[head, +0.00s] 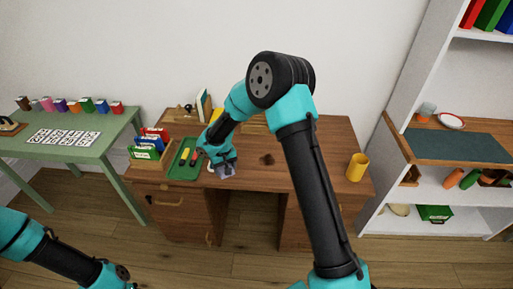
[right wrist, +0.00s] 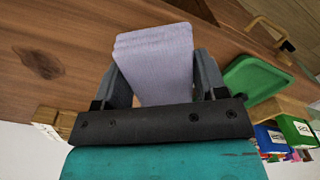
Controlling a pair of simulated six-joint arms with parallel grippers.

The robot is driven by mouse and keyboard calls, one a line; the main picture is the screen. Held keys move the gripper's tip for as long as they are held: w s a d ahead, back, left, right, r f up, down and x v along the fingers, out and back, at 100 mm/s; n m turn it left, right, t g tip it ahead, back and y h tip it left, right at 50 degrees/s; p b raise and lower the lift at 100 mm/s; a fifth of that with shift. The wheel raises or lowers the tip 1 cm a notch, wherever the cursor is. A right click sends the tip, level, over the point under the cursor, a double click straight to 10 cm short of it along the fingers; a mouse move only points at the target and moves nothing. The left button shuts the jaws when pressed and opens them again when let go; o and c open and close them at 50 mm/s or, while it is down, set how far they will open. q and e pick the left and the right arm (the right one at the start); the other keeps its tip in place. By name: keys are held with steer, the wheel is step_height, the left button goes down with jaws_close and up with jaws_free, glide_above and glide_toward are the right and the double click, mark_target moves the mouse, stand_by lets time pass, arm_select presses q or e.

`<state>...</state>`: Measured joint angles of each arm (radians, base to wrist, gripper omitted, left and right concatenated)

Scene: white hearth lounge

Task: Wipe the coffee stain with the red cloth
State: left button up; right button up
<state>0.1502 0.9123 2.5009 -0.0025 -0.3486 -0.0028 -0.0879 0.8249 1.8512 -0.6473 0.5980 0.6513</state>
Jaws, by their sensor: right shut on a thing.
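The coffee stain (head: 267,159) is a dark brown patch on the brown desk (head: 310,150); it also shows in the right wrist view (right wrist: 40,63). My right gripper (head: 226,169) is over the desk's front left part, left of the stain. It is shut on a folded, pale lavender cloth (right wrist: 155,65), which sticks out beyond the fingers. I see no red cloth in either view. I cannot tell whether the lavender cloth touches the desk. My left arm enters at the lower left of the head view, and its gripper is out of frame.
A green tray (head: 175,173) with tools lies left of my right gripper. A yellow cup (head: 357,167) stands at the desk's right end. The desk between stain and cup is clear.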

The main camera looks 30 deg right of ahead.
steer(key=shift+d, duration=0.1)
steer(key=d, duration=0.8)
steer(key=d+r, duration=0.1)
steer(key=d, duration=0.4)
steer(key=shift+w, duration=0.3)
steer(key=s+d+r, duration=0.1)
steer(key=s+d, duration=0.1)
steer(key=d, duration=0.9)
steer(key=shift+d, duration=0.3)
